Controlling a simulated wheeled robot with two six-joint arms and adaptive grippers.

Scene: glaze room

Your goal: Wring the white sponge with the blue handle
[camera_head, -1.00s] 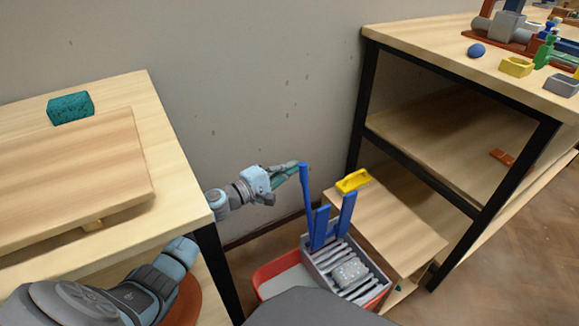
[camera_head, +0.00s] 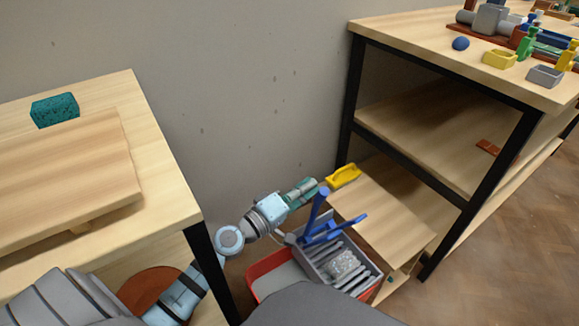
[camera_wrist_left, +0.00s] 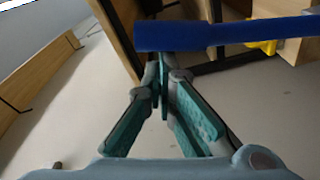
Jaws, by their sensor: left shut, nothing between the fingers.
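The white sponge (camera_head: 344,263) is a pale speckled block lying among the grey ribs of the wringer (camera_head: 320,262), which sits in a red bucket (camera_head: 254,282). The blue handle (camera_head: 316,208) rises from the wringer and leans to the right in the head view, with other blue bars low beside it. My left gripper (camera_head: 321,188) is shut and empty at the handle's upper end. In the left wrist view its closed fingertips (camera_wrist_left: 163,62) meet the edge of the blue bar (camera_wrist_left: 215,34); I cannot tell whether they touch. My right gripper is not in view.
A yellow block-like item (camera_head: 343,176) sits on the low wooden shelf (camera_head: 392,215) right of the wringer. The left table (camera_head: 162,190) holds a teal sponge (camera_head: 55,109) and a wooden board. A tall black-framed shelf unit (camera_head: 355,95) stands at the right.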

